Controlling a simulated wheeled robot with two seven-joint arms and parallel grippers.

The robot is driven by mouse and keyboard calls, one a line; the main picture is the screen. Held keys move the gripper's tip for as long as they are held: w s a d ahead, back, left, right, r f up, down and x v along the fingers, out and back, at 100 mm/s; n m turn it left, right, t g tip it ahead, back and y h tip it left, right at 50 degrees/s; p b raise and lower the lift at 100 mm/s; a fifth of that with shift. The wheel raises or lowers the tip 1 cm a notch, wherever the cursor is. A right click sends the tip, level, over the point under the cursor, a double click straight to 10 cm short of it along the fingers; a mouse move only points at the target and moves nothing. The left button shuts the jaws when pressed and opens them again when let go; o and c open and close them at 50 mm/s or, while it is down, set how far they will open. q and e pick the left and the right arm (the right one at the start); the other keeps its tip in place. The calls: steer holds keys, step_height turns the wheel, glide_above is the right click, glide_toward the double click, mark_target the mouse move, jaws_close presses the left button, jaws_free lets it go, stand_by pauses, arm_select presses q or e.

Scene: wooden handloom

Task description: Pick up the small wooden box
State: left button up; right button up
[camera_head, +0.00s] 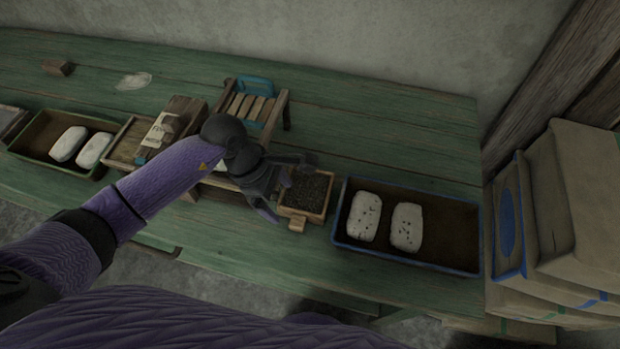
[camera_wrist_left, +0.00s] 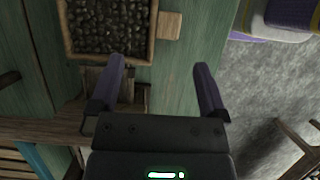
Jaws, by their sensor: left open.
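The small wooden box (camera_head: 328,206) is an open tray full of dark granules, with a short wooden tab at its front. It stands on the green table left of the blue-rimmed tray. In the left wrist view the box (camera_wrist_left: 152,44) is at the upper left, partly cut off by the top edge, and its tab (camera_wrist_left: 169,26) lies beyond the gap between the fingers. My left gripper (camera_head: 291,188) is open and empty, just left of the box, with its fingers pointing toward it. It also shows in the left wrist view (camera_wrist_left: 160,68). My right gripper is not in view.
The blue-rimmed tray (camera_head: 405,263) with two speckled white blocks stands close right of the box. A wooden frame with slats (camera_head: 254,108) is behind my left wrist. A green tray (camera_head: 35,135) with white blocks is far left. Stacked cartons (camera_head: 575,200) stand at right.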

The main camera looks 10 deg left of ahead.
mark_target(296, 218)
arm_select(q)
steer(key=x, duration=0.2)
steer(key=b+x, duration=0.1)
steer(key=x, duration=0.5)
steer(key=shift+s+d+r+b, duration=0.1)
steer(key=shift+s+d+b, duration=0.1)
steer(key=shift+s+b, duration=0.15)
steer(key=shift+w+r, duration=0.1)
steer(key=c, duration=1.3)
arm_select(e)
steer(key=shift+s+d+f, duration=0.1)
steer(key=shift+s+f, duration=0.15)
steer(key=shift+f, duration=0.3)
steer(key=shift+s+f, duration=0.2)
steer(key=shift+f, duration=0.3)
